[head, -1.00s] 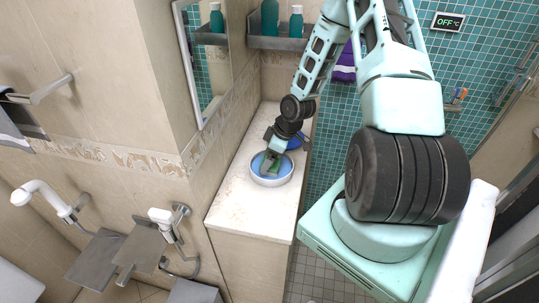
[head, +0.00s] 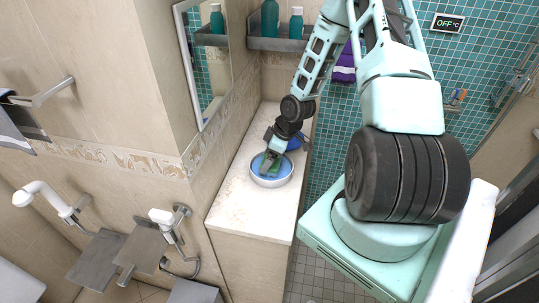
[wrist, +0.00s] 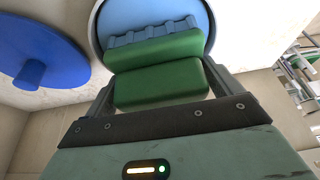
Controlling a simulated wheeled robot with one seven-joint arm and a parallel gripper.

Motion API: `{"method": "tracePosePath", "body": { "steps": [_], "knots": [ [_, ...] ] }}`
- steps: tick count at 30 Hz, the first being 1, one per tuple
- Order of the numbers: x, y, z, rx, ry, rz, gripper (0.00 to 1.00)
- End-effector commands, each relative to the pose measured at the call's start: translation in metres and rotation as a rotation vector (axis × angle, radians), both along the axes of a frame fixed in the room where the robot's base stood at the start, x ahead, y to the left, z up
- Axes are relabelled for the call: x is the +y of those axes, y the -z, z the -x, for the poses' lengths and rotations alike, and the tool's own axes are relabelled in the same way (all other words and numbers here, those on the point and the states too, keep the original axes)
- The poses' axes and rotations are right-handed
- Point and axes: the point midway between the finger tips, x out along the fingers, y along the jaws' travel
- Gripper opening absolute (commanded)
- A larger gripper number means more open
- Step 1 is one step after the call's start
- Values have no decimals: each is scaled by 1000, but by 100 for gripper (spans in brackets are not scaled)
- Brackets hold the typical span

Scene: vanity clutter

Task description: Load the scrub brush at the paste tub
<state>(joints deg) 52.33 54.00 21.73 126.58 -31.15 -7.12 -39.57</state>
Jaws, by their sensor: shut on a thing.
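My gripper (head: 270,154) reaches down to the paste tub on the white counter. In the wrist view its fingers (wrist: 160,92) are shut on the green scrub brush (wrist: 160,84), one finger on each side of the green block. The brush also shows as a small green patch in the head view (head: 266,162), over the tub. The paste tub (head: 270,183) is a round white bowl with blue inside. In the wrist view the tub (wrist: 97,30) lies behind the brush. Light blue ridges border the brush's far green edge; I cannot tell whether they are bristles or paste.
A blue round lid with a knob (wrist: 35,50) lies beside the tub; part of it shows behind my gripper in the head view (head: 294,144). The counter (head: 245,215) is clear in front. A wall with a mirror (head: 205,60) rises at the left. Teal bottles stand on the back shelf (head: 285,44).

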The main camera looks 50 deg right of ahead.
Motion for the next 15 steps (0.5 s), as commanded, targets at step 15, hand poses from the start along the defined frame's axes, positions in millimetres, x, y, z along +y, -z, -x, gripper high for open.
{"method": "tracePosePath", "body": {
  "steps": [15],
  "knots": [
    [0, -45, 0, -2, -1, 2, 72]
  ]
}}
